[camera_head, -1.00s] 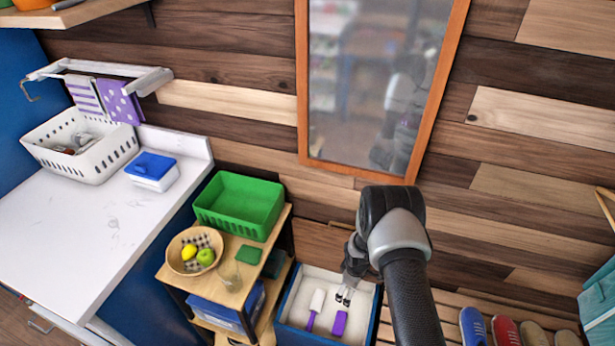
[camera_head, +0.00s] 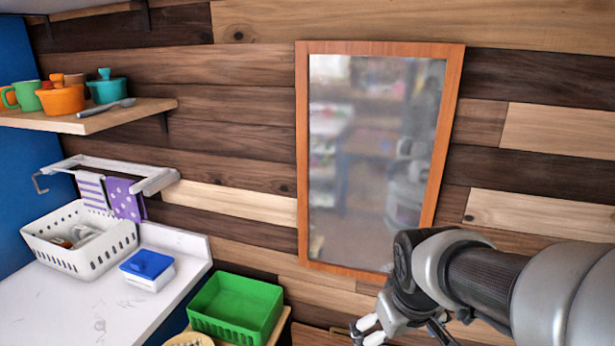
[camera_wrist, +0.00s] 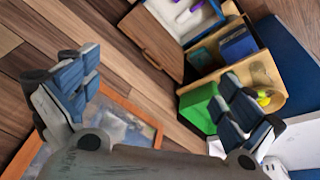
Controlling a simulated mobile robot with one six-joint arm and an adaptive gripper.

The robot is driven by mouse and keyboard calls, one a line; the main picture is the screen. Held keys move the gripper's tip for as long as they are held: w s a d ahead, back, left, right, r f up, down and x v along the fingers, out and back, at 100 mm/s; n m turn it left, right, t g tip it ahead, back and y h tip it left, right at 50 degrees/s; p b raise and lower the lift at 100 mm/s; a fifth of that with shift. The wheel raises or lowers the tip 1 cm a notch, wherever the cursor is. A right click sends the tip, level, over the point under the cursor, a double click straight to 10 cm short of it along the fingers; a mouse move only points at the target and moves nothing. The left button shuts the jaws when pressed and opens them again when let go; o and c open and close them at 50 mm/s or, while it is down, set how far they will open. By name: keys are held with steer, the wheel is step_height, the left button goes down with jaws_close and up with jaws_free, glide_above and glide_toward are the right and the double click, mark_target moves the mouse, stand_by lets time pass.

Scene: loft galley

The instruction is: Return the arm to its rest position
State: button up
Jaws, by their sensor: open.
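My gripper (camera_head: 372,328) is at the lower right of the head view, raised in front of the wall just below the mirror, with its fingers partly cut off by the bottom edge. In the wrist view my gripper (camera_wrist: 155,95) has its two blue-padded fingers spread wide apart with nothing between them. My arm comes in from the right edge of the head view.
The framed mirror (camera_head: 375,160) hangs behind my gripper. A green basket (camera_head: 236,307) stands at the lower left of it. The white counter (camera_head: 75,310) holds a white basket (camera_head: 80,240) and a blue-lidded box (camera_head: 148,268). A shelf (camera_head: 150,108) with pots is above.

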steer(key=s+a+r+m+t, duration=0.1)
steer(key=s+r+m, duration=0.2)
steer(key=s, duration=1.3)
steer(key=shift+s+r+y, duration=0.15)
steer(key=shift+r+y, duration=0.15)
steer(key=shift+r, duration=0.1)
steer(key=shift+a, duration=0.1)
